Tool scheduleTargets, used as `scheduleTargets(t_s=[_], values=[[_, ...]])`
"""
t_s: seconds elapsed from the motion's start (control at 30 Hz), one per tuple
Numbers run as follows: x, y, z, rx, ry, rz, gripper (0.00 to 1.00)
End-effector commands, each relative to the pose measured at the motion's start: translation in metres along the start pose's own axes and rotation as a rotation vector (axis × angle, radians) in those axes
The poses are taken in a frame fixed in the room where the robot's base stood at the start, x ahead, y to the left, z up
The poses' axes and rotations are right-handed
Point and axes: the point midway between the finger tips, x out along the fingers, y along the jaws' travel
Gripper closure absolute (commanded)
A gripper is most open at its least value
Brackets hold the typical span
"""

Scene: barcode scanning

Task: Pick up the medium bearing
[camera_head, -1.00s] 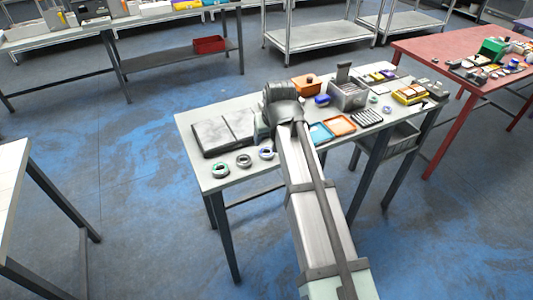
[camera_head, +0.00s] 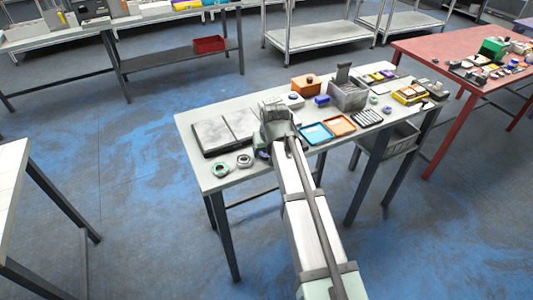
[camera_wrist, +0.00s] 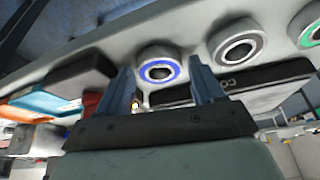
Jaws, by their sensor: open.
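Three ring-shaped bearings lie in a row along the table's near left edge. One has a green ring (camera_head: 221,170), one is grey with a dark ring (camera_head: 245,160), and one has a blue ring. In the wrist view the blue-ringed bearing (camera_wrist: 159,73) is between and just beyond my open fingers, the grey bearing (camera_wrist: 237,46) is right of them, and the green-ringed bearing (camera_wrist: 310,35) is at the right edge. My gripper (camera_wrist: 160,65) is empty. In the head view my arm's end mostly hides the blue-ringed bearing. Which bearing is medium is unclear.
A dark-edged grey flat panel (camera_head: 222,132) lies just behind the bearings. Blue (camera_head: 317,133) and orange (camera_head: 340,125) trays lie to the right. A grey metal box (camera_head: 348,96) and an orange bin (camera_head: 305,86) stand at the back. The front left corner is clear.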

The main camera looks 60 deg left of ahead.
Motion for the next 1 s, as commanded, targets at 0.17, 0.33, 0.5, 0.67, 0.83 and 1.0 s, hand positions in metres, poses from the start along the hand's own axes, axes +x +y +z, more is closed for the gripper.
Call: scheduleTargets(t_s=[0.17, 0.33, 0.5, 0.67, 0.83, 1.0], values=[[0.0002, -0.0001, -0.0001, 0.000, 0.001, 0.000, 0.33], [0.0001, -0.0001, 0.0000, 0.000, 0.001, 0.000, 0.47], [0.0000, 0.0000, 0.0000, 0.000, 0.001, 0.000, 0.64], [-0.0001, 0.0000, -0.0001, 0.000, 0.001, 0.000, 0.79], [-0.0002, 0.0000, -0.0002, 0.000, 0.001, 0.000, 0.81], [-0.0040, 0.0000, -0.0021, 0.000, 0.001, 0.000, 0.81]])
